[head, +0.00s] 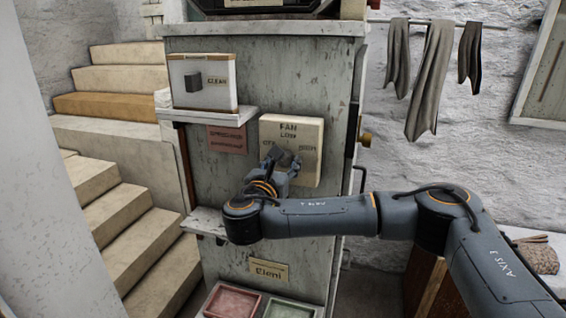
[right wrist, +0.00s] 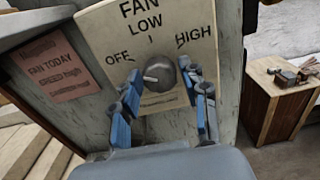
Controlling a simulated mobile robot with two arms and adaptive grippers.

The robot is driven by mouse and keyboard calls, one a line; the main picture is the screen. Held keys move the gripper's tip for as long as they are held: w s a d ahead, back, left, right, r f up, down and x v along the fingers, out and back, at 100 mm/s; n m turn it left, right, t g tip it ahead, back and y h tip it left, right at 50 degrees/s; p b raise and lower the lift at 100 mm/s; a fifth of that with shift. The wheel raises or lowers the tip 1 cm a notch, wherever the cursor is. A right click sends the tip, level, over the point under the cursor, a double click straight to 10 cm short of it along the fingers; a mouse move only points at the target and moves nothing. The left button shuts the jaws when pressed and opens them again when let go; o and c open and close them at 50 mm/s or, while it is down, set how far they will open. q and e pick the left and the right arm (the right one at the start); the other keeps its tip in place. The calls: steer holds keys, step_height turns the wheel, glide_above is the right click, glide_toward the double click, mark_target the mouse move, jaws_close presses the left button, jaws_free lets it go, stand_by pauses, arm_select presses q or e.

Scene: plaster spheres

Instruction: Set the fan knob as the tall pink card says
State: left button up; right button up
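The fan panel (head: 310,165) is a cream plate marked FAN, with OFF, LOW and HIGH; it also shows in the right wrist view (right wrist: 110,45). Its dark round knob (right wrist: 160,72) has a pale pointer on its left side, towards the OFF side. My right gripper (head: 284,158) is at the knob; in the right wrist view its blue-padded fingers (right wrist: 163,78) stand apart on either side of it, with small gaps visible. A pink card (right wrist: 58,70) left of the panel reads FAN TODAY, SPEED: high, with a smaller unclear line below. My left gripper is not in view.
Below are a beige label (head: 268,271) and red and green trays (head: 232,302). Stairs rise on the left. Grey cloths (head: 430,78) hang at right; a wooden box (right wrist: 285,95) stands right of the cabinet.

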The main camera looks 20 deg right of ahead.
steer(key=c, duration=0.6)
steer(key=shift+f+m+b, duration=0.2)
steer(key=shift+m+b, duration=0.3)
steer(key=shift+b, duration=0.3)
steer(key=shift+c, duration=0.2)
steer(key=m+b, duration=1.2)
steer(key=b, duration=0.2)
steer(key=shift+f, duration=0.15)
steer(key=m+b, duration=0.4)
steer(key=m, duration=0.1)
steer(key=shift+m, duration=0.3)
steer(key=m+b, duration=0.2)
steer(key=m, duration=0.1)
steer(key=shift+m+b, duration=0.35)
steer(key=shift+m, duration=0.65)
steer(key=shift+r+m, duration=0.2)
steer(key=shift+m, duration=0.1)
steer(key=o, duration=1.1)
